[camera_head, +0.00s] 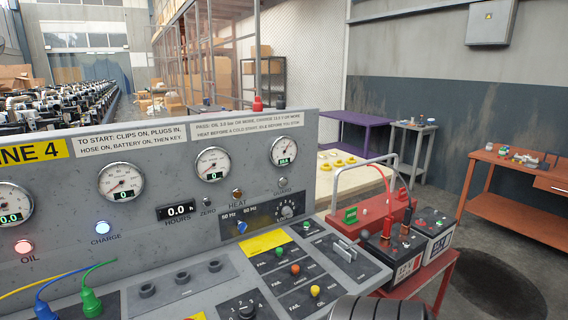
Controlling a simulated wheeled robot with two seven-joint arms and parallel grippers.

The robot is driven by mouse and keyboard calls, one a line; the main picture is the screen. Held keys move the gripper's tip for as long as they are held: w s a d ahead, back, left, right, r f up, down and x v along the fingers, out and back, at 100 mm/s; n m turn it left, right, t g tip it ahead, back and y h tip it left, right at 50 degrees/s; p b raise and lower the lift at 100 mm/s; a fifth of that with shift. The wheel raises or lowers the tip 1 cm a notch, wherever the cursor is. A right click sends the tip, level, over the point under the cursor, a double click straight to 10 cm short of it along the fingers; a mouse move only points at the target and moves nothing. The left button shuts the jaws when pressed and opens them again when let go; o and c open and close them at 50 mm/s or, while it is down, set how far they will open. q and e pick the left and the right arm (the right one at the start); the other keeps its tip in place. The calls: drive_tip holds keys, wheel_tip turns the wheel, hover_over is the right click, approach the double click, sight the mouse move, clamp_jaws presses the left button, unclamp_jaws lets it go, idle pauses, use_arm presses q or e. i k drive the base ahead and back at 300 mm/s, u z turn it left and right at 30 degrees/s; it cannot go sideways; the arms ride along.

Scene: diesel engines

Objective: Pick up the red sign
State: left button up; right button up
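I cannot make out a clear red sign in the head view. A small red object (257,103) shows above the top edge of the grey control panel (165,235); it is too small to tell what it is. A red box (375,222) with a grey handle stands to the right of the panel and has a green tag (350,215) on its front. Neither of my grippers can be recognised. A dark rounded shape (378,308) at the bottom edge is cut off, and I cannot tell what it is.
Two batteries (402,256) sit on a red stand right of the panel. Green and blue plugs (90,302) with cables are at the lower left. A purple table (352,120), a grey stand (412,127) and an orange workbench (515,195) stand behind. Floor between them is open.

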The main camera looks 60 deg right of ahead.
sight(402, 193)
drive_tip(key=z, duration=4.05)
drive_tip(key=i, duration=6.1)
drive_tip(key=u, duration=0.05)
